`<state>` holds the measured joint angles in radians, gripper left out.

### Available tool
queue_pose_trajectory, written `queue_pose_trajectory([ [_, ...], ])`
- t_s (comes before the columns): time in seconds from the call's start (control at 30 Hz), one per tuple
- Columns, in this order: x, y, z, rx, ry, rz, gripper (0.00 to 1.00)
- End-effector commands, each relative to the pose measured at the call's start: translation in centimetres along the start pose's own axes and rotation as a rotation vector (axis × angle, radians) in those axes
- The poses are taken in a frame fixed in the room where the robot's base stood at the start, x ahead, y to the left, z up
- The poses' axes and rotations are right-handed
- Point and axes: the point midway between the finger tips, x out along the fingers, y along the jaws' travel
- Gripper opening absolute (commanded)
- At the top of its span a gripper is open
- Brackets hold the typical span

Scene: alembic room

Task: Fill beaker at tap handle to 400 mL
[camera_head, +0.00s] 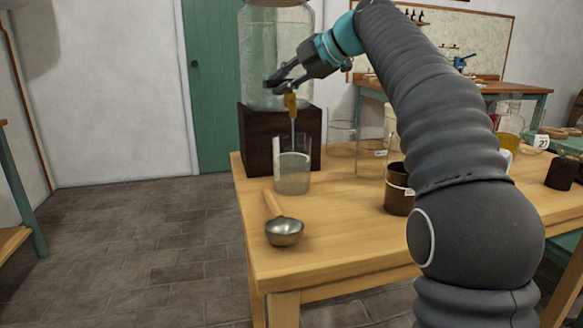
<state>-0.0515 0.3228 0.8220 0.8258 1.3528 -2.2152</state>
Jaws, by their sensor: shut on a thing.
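A large glass jar (258,50) stands on a dark wooden block (258,148) at the left end of the table. A brass tap (291,101) sticks out low on the jar's front. My gripper (275,84) is at the tap and shut on its handle, which my fingers mostly hide. A thin stream of liquid (293,135) runs from the tap down into a clear glass beaker (292,178). The beaker stands upright on the table under the tap and holds some liquid. Its marks are too small to read.
A metal ladle (284,231) with a wooden handle lies in front of the beaker on the wooden table (330,230). A brown cup (398,190) and clear glass vessels (371,158) stand to the right. My arm covers the table's middle.

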Motion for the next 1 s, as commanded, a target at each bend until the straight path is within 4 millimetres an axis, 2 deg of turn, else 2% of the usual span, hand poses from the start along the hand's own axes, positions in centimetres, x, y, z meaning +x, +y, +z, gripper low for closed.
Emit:
queue_pose_trajectory([
  [0.33,-0.01,0.03,-0.07,0.004,-0.009,0.004,0.00],
  [0.73,0.44,0.23,-0.12,0.099,-0.163,0.043,0.00],
  [1.0,0.37,0.37,-0.01,0.113,-0.184,0.049,0.00],
])
